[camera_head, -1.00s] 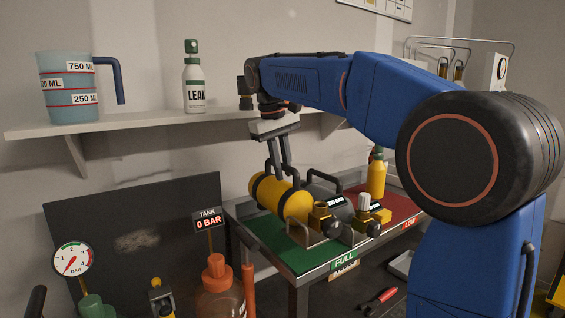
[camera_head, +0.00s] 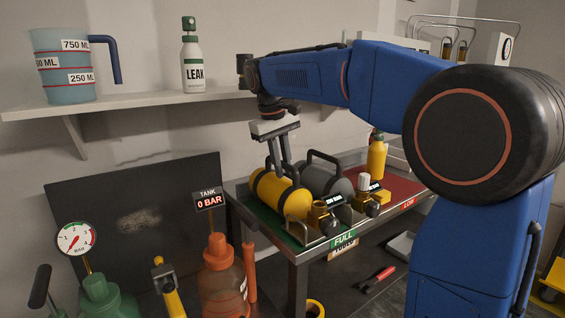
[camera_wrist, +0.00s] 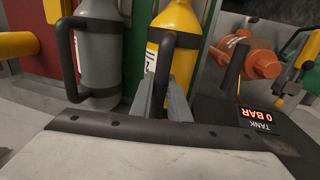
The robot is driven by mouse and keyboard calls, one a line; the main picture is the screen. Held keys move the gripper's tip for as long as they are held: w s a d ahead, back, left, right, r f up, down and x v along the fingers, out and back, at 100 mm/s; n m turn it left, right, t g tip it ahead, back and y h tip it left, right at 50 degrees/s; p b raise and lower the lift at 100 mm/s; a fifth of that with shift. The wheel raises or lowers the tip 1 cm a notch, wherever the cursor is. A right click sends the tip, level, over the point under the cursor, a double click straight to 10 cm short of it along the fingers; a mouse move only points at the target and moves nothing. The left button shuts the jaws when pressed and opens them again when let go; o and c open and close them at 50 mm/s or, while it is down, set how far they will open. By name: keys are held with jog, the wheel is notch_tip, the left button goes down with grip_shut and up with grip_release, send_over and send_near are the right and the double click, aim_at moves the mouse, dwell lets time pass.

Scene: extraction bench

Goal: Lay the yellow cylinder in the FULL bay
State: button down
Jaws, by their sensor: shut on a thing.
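The yellow cylinder (camera_head: 278,193) has black bands, a dark handle and a brass valve end. It lies on its side over the green FULL bay (camera_head: 262,216), at a metal cradle on the bay's front side. Whether it rests fully on the bay is hard to tell. My gripper (camera_head: 279,168) comes from above and is shut on the cylinder's handle. In the wrist view the fingers (camera_wrist: 166,98) close on the handle of the yellow cylinder (camera_wrist: 178,45). The FULL label (camera_head: 343,238) is on the bench's front edge.
A grey cylinder (camera_head: 327,178) lies close on the right; it also shows in the wrist view (camera_wrist: 97,50). The red LOW bay (camera_head: 398,184) with a yellow bottle (camera_head: 376,158) is beyond. An orange bottle (camera_head: 222,270) and TANK display (camera_head: 209,199) stand at the near left. A shelf (camera_head: 140,107) is behind.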

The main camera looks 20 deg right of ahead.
jog(key=shift+f, duration=0.4)
dwell(1.2)
jog(key=c, duration=1.6)
grip_release()
jog(key=shift+f, duration=0.15)
